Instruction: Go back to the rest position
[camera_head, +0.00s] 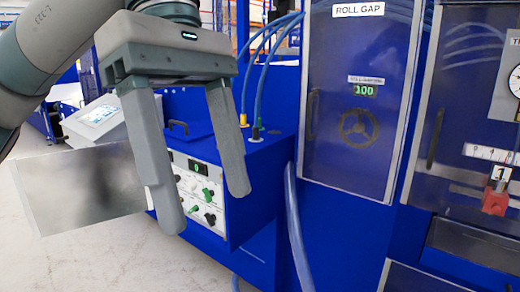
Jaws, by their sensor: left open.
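My left gripper (208,212) hangs at the upper left, fingers pointing down. Its two grey fingers are apart, with nothing between them. It is in front of a blue machine, and its fingers partly cover the white control panel (203,197) with knobs and a small display. Whether the fingers touch anything cannot be told, but they seem to be in free space. My right gripper is out of view.
A blue cabinet door labelled ROLL GAP (358,150) has a display reading 100 and a dark handwheel (358,127). Blue hoses (262,70) run behind the gripper. A red part (495,200) is at the right. A metal plate (80,187) stands at left; pale floor is clear below.

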